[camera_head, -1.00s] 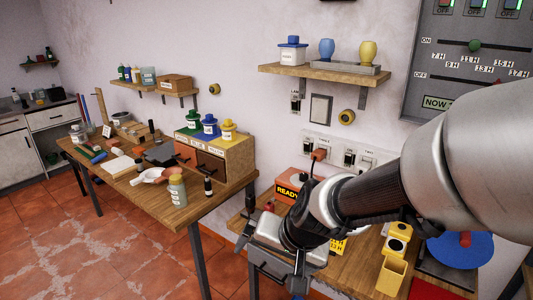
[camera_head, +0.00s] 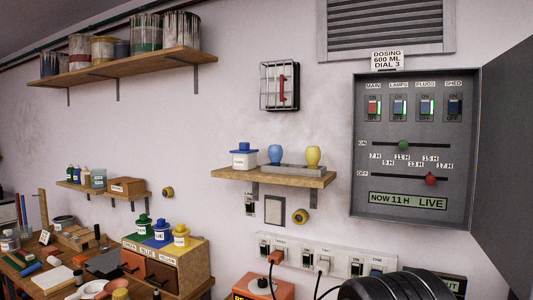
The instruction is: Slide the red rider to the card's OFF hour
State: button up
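The red rider (camera_head: 431,180) sits on the lower slot, marked OFF, inside the open grey wall cabinet (camera_head: 365,120). It is about below the 15 H label. A green rider (camera_head: 403,146) sits on the upper ON slot, close to 11 H. Hour labels from 7 H to 17 H lie between the slots. A white card (camera_head: 387,60) above the cabinet reads DOSING 600 ML DIAL 3; I see no OFF hour on it. My gripper is out of view; only a dark part of my arm shows at the bottom right, below the cabinet.
The cabinet's door (camera_head: 505,150) stands open at the right. A display (camera_head: 408,201) reads NOW 11 H LIVE, below several switches. A small shelf (camera_head: 275,177) with a tin and two vases is left of the cabinet. A socket strip (camera_head: 325,258) runs below.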

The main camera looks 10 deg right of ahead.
aim_at(431, 179)
jog(key=l+z, duration=0.1)
jog(key=z, duration=0.3)
jog(key=i+z, duration=0.1)
jog(key=z, duration=0.3)
jog(key=i+l+z, duration=0.1)
jog(key=z, duration=0.3)
